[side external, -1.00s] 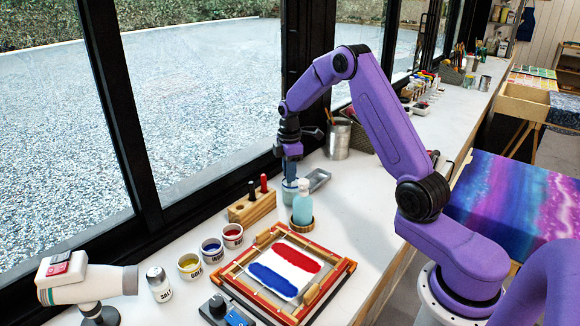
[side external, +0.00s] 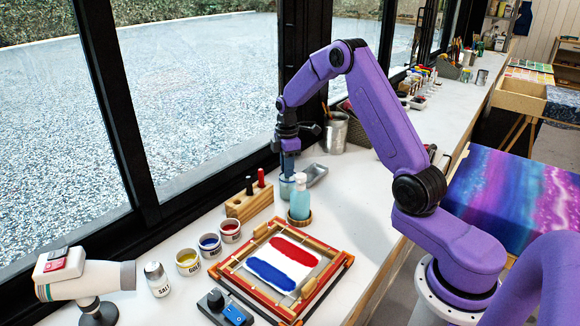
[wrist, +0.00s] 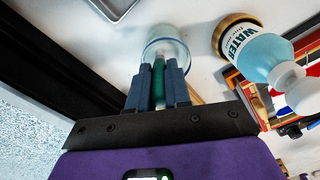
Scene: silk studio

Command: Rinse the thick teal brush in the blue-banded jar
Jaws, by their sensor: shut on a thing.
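My gripper (side external: 288,172) points down over a clear glass jar near the window and is shut on the thick teal brush (wrist: 158,80). In the wrist view the brush's green-teal handle shows between the dark blue fingers (wrist: 159,88). The jar (wrist: 166,46), with a bluish rim, lies just beyond the fingertips, and the brush's lower end reaches over or into its mouth. In the side view the jar (side external: 286,190) is small and partly behind the water bottle. The bristles are hidden, so I cannot tell how deep they sit.
The water bottle (side external: 300,199) stands on a round wooden coaster right beside the jar. A metal tray (side external: 315,173) lies behind. A wooden holder (side external: 249,203) with pens, dye pots (side external: 209,245) and the framed silk (side external: 283,262) are in front. The window frame is close on the left.

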